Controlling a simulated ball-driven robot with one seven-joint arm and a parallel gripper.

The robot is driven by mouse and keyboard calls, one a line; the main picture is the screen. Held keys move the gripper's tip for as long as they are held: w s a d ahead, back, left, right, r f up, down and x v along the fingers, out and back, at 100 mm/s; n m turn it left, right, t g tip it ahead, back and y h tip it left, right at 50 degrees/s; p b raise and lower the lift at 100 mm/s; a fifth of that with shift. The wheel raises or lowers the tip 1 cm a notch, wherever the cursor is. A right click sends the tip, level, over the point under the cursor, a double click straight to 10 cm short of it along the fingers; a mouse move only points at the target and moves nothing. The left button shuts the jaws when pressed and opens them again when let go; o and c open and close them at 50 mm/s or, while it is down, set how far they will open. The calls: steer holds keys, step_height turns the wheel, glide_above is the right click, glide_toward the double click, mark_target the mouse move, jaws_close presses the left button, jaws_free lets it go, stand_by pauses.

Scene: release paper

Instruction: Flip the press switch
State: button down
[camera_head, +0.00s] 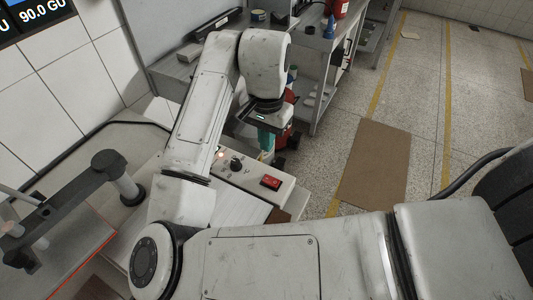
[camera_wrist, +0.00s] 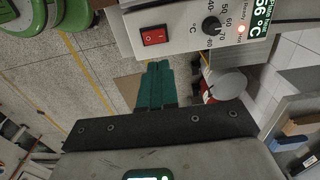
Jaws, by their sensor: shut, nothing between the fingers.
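The press switch (camera_head: 271,183) is a red rocker on the right part of a pale control panel (camera_head: 255,192). It also shows in the wrist view (camera_wrist: 154,36), near the panel's lower left corner. My gripper (camera_wrist: 157,66) has green fingers lying together, shut and empty. In the wrist view the fingertips appear just below the switch, with a gap between. In the head view my gripper (camera_head: 265,150) hangs beyond the panel's far edge, up and left of the switch, partly hidden by my wrist. The switch is in clear view and nothing touches it.
A black knob (camera_head: 237,164) and a lit indicator (camera_head: 221,155) sit left of the switch in the head view. A green temperature display (camera_wrist: 258,17) shows in the wrist view. A workbench (camera_head: 312,45) stands behind; open floor with a brown mat (camera_head: 375,167) lies right.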

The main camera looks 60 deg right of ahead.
mark_target(266, 179)
step_height(266, 179, down, 13)
steer(key=shift+p, duration=0.95)
steer(key=shift+w+f, duration=0.2)
steer(key=shift+f, duration=0.05)
steer(key=shift+s+r, duration=0.3)
steer(key=shift+s, duration=0.05)
steer(key=shift+w+f, duration=0.15)
steer(key=shift+w, duration=0.1)
steer(key=shift+s+r+p, duration=0.3)
steer(key=shift+s+p, duration=0.1)
steer(key=shift+s, duration=0.45)
steer(key=shift+r, duration=0.1)
